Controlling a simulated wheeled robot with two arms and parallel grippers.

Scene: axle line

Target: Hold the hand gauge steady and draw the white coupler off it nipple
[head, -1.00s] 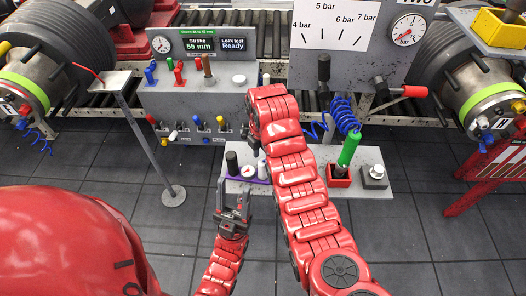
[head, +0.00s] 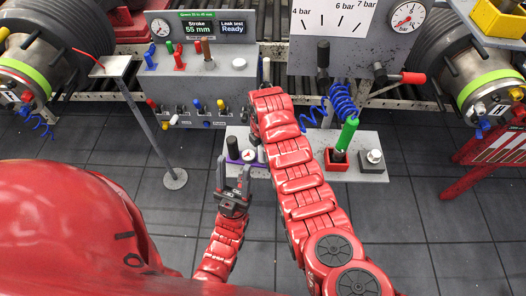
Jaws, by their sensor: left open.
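The hand gauge (head: 249,155), a small round white dial with a red mark, is on the front left of the grey bench, by a purple edge. A small pale piece beside it (head: 262,154) may be the white coupler; I cannot tell whether they are joined. My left gripper (head: 233,172) is open and empty, its fingers pointing at the bench just in front of the gauge. My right gripper (head: 253,130) points down just behind the gauge, mostly hidden by my own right arm. Its fingers and any grip do not show clearly.
A control panel (head: 200,85) with valves rises behind.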

